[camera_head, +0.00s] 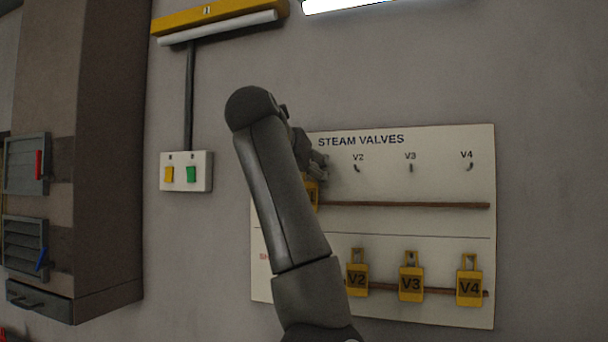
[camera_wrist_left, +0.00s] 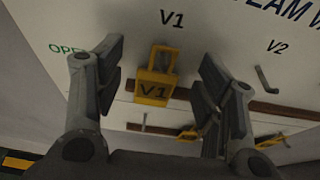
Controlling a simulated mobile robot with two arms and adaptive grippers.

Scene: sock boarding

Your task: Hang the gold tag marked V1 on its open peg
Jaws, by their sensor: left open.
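The gold V1 tag (camera_wrist_left: 154,88) hangs upright under the V1 label, in the row marked OPEN, in the left wrist view. It appears to hang on its peg, but its loop hides the peg. In the head view only a yellow sliver of the tag (camera_head: 313,193) shows beside my arm. My left gripper (camera_wrist_left: 163,65) is open, its fingers apart on either side of the tag and not visibly touching it. In the head view the left gripper (camera_head: 316,160) is at the board's upper left, partly hidden by my forearm. My right gripper is not in view.
The white STEAM VALVES board (camera_head: 430,225) has empty upper pegs at V2 (camera_head: 357,168), V3 and V4. Gold tags V2 (camera_head: 357,278), V3 (camera_head: 411,284) and V4 (camera_head: 469,287) hang in the lower row. A switch box (camera_head: 186,172) is on the wall left.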

